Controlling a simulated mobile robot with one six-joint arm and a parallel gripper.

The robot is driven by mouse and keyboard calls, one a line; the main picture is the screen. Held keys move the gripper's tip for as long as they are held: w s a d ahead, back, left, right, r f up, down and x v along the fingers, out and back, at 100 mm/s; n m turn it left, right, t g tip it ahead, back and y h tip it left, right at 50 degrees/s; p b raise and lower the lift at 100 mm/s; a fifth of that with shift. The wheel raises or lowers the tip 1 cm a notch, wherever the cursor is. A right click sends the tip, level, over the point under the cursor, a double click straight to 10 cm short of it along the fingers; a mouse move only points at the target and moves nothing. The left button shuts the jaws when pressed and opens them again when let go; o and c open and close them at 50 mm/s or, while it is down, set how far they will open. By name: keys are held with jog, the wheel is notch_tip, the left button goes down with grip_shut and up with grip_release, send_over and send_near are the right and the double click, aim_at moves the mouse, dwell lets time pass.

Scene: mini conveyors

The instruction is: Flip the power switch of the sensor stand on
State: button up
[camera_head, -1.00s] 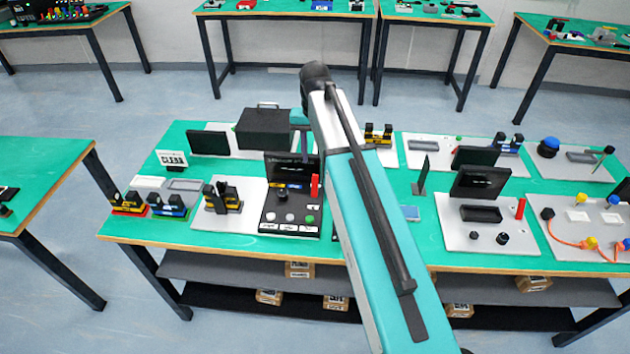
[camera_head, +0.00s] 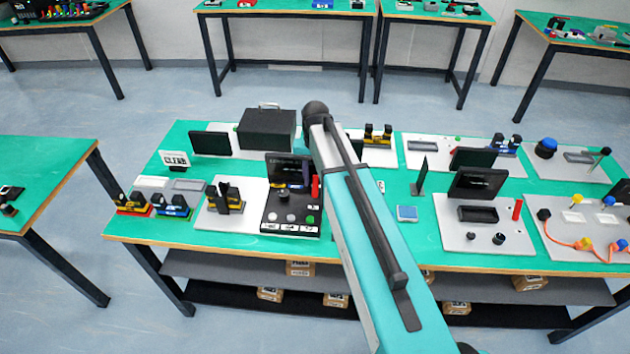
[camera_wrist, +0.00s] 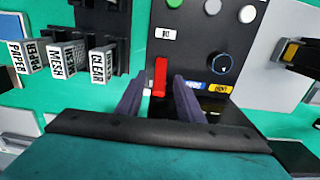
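A black control panel (camera_head: 290,212) with a dark screen stands on the near side of the middle table, just left of my arm. A red upright lever (camera_head: 315,187) is at its right side, partly beside my arm. In the wrist view the panel (camera_wrist: 195,60) carries the red lever (camera_wrist: 160,76), a blue-ringed knob and several buttons. My gripper (camera_wrist: 158,92) is open, with one finger on each side of the lever and visible gaps between. Contact cannot be told. In the head view my arm mostly hides the gripper. No label in view clearly names the sensor stand.
Labelled blocks (camera_wrist: 65,60) stand beside the panel in the wrist view. In the head view, a black and yellow fixture (camera_head: 224,196) is left of the panel and a black box (camera_head: 267,129) behind it. A grey plate (camera_head: 462,240) with another screen and red lever lies right.

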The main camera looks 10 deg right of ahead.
jog(key=shift+f, duration=0.95)
jog(key=shift+c, duration=0.4)
